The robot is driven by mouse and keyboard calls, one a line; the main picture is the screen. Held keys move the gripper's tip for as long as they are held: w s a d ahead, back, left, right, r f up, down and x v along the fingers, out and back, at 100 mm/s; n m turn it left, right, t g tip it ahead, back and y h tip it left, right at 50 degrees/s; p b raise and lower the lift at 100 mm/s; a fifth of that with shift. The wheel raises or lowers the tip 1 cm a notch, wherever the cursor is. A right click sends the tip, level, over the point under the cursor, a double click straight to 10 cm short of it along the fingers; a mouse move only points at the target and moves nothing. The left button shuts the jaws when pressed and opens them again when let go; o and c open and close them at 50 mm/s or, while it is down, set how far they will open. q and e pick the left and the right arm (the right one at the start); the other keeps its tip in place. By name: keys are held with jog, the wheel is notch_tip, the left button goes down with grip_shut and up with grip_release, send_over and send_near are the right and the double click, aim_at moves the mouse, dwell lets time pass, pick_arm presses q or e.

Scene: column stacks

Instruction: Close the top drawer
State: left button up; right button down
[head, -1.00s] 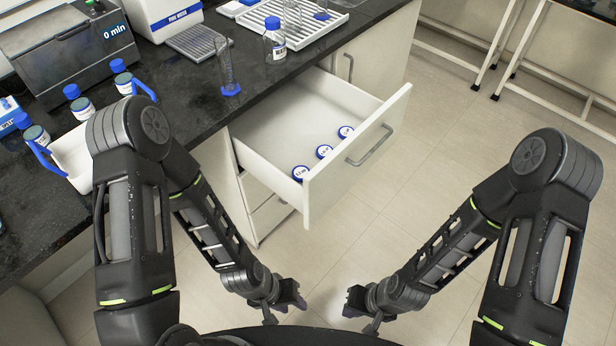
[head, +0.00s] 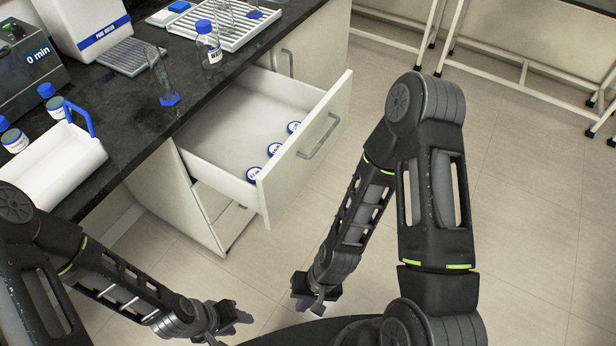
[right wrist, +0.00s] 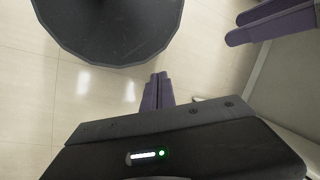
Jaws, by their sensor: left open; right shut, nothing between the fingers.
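The top drawer (head: 228,146) of the white cabinet is pulled far out. Its front panel (head: 306,150) carries a grey bar handle (head: 319,137). Several blue-and-white round caps, possibly on bottles, stand inside along the front. My left gripper (head: 236,322) is open and empty, low and below the drawer in the head view. My right gripper (head: 312,303) is shut and empty, also low, nearer to the drawer front but apart from it. The right wrist view shows my right fingers (right wrist: 158,92) together, with the left gripper's purple fingers (right wrist: 272,24) at the upper right.
The dark counter (head: 125,120) holds a white tray with blue handles (head: 45,170), a clear cylinder (head: 160,78), a blue-capped bottle (head: 208,42) and a rack (head: 235,22). White table frames (head: 530,60) stand at the back right. The floor right of the drawer is clear.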

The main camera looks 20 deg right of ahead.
jog(key=w+d+f+m+g+y+b, duration=0.1)
jog(key=w+d+f+m+y+b, duration=0.2)
jog(key=f+m+b, duration=0.45)
jog(key=w+d+r+m+t+y+b, duration=0.4)
jog(key=w+m+b, duration=0.3)
jog(key=m, duration=0.2)
jog(key=w+d+r+m+t+b, duration=0.3)
jog(key=w+d+r+m+t, duration=0.1)
jog(key=d, duration=0.3)
jog(key=w+d+r+m+t+b, duration=0.3)
jog(key=w+d+r+t, duration=0.4)
jog(key=d, duration=0.1)
jog(key=shift+w+d+m+y, duration=0.2)
jog(key=shift+w+m+y, duration=0.05)
jog(key=shift+m+y, duration=0.1)
jog(key=b, duration=0.1)
send_near(300, 170)
jog(key=x, duration=0.7)
